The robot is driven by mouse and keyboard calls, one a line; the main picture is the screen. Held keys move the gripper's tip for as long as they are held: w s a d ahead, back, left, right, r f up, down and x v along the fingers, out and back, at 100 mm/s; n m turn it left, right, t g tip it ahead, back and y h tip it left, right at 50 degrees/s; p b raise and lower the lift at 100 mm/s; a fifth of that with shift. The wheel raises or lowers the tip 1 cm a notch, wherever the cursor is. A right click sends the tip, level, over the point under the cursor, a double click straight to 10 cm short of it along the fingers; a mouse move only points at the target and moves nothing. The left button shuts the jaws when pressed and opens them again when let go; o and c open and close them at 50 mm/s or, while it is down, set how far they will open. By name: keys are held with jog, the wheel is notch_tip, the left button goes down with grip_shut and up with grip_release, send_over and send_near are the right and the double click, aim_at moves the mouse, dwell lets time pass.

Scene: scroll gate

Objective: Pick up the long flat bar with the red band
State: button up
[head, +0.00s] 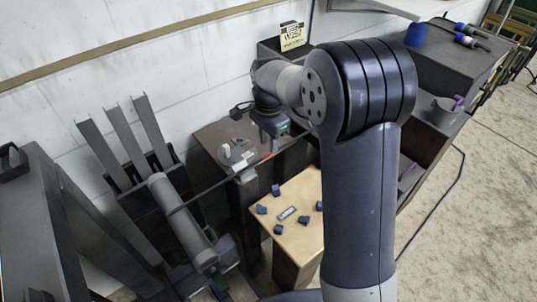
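A long thin dark bar (215,187) runs slantwise from above a grey cylinder up to the brown stand's top. A small red patch shows near its upper right end, which looks like the red band. My gripper (275,143) hangs over the brown stand, close to that end. Its fingers are too small and dark to make out, so I cannot tell whether they touch the bar. Three grey flat strips (126,142) stand tilted in a dark rack (140,205) at the left, with no red visible on them.
The brown stand (212,135) carries small pale parts (237,152). A light wooden box (298,236) in front holds several dark blue pieces. The grey cylinder (182,222) lies tilted by the rack. A dark bench (450,75) stands at right. Floor is clear at far right.

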aim_at(269, 154)
notch_tip(269, 154, down, 4)
jog(key=shift+r, duration=0.15)
grip_shut()
jog(key=shift+w, duration=0.1)
dwell(0.4)
